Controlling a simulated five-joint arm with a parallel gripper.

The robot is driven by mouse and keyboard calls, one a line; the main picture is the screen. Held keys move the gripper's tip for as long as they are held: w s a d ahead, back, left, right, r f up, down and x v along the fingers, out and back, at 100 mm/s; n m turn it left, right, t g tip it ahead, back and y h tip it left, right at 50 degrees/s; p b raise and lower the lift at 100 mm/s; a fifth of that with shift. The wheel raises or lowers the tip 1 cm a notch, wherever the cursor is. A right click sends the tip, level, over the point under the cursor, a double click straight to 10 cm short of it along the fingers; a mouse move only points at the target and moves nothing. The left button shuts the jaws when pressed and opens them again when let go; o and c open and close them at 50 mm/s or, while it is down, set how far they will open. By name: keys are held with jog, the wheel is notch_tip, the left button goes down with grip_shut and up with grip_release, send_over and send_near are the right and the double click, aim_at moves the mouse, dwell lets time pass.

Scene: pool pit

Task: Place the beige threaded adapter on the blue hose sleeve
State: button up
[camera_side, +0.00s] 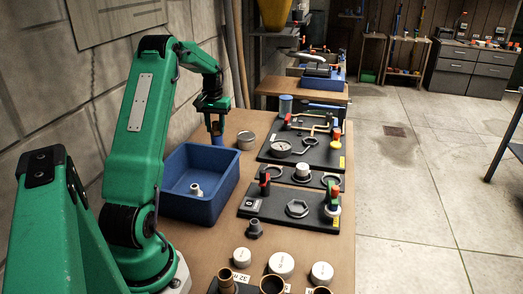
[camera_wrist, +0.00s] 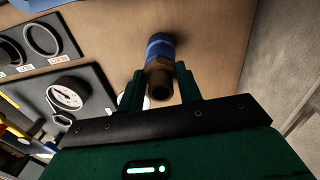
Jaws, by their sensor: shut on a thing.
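A cream-beige threaded adapter (camera_side: 196,189) lies in the blue crate (camera_side: 222,198) in the side view. My gripper (camera_side: 215,126) is over the table behind the crate, pointing down. In the wrist view my gripper (camera_wrist: 160,88) is shut on a brass-brown fitting (camera_wrist: 159,78) with an open round end toward the camera. A blue sleeve (camera_wrist: 160,46) shows directly at its far end. I cannot tell whether the sleeve is one piece with the fitting or touching the table. The adapter does not show in the wrist view.
A round metal lid (camera_side: 246,140) stands right of my gripper. A grey fitting (camera_side: 254,229) stands in front. Brass cups and white caps (camera_side: 281,264) fill the near end. A wall runs along the left.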

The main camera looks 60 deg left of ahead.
aim_at(215, 122)
jog(key=shift+f, duration=0.1)
jog(key=o, duration=1)
notch_tip(215, 122, up, 12)
dwell(0.5)
jog(key=shift+d+r, duration=0.1)
jog(key=shift+r, duration=0.1)
